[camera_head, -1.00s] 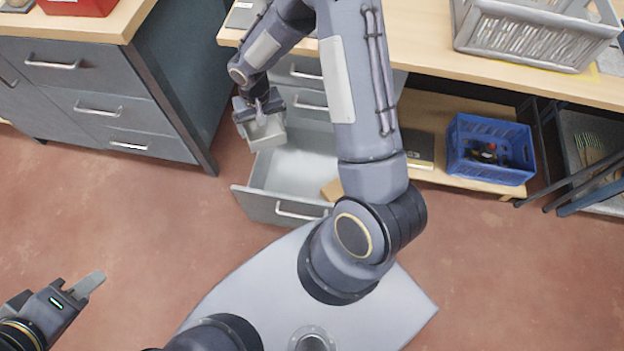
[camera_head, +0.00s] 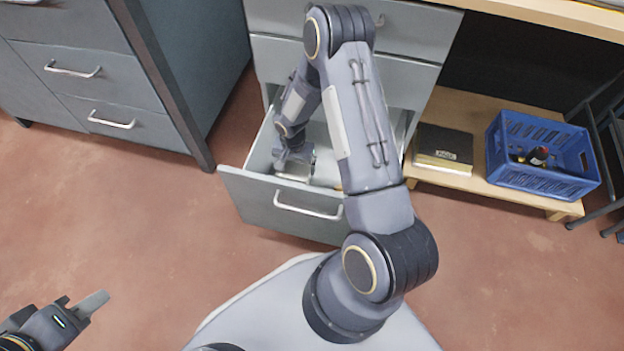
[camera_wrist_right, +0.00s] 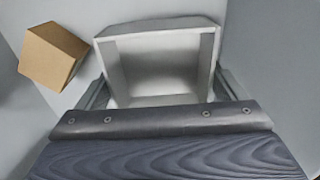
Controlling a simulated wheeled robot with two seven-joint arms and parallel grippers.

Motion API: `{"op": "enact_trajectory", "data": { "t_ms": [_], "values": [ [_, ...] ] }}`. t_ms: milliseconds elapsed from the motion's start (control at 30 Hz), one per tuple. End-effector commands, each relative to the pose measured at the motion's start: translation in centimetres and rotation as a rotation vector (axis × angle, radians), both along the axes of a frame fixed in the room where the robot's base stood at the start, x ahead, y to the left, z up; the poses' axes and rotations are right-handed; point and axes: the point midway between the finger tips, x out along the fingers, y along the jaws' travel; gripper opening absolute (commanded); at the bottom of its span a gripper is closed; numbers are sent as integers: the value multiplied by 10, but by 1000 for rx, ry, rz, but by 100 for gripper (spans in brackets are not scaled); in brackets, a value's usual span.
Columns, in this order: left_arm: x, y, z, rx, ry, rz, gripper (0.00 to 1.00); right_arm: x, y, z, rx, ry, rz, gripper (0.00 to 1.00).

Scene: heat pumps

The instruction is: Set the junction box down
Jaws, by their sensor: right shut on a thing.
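The junction box is a light grey, open-faced box (camera_wrist_right: 160,68) between the two fingers of my right gripper (camera_wrist_right: 163,92) in the right wrist view. In the head view my right gripper (camera_head: 290,160) is shut on the box (camera_head: 296,172), low inside the open drawer (camera_head: 262,210). The gripper and arm partly cover the box there. I cannot tell whether the box touches the drawer floor. My left gripper (camera_head: 80,306) is empty over the floor at lower left; its finger gap is unclear.
A brown block (camera_wrist_right: 52,55) lies in the drawer beside the box. To the right, a low shelf (camera_head: 470,185) holds a dark flat case (camera_head: 443,148) and a blue crate (camera_head: 540,160). A grey cabinet (camera_head: 90,90) stands at left. The red floor in front is clear.

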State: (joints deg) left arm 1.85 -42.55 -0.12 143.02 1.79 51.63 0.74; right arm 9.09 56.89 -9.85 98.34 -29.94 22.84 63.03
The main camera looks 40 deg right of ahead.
Motion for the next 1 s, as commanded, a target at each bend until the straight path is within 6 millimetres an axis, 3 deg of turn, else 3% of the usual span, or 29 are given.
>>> {"op": "enact_trajectory", "data": {
  "t_ms": [200, 533, 967, 1000],
  "values": [
    [0, 0, -21, 0, 0, 0, 31, -1, 1, -44, 2, 1, 2, 66],
    [0, 0, -39, 0, 0, 0, 31, -1, 1, -83, 1, 2, 3, 66],
    [0, 0, -43, 0, 0, 0, 31, 0, 1, -91, 1, 1, 4, 66],
    [0, 0, -41, 0, 0, 0, 31, 0, 1, -89, 1, 1, 4, 96]
  ]
}}
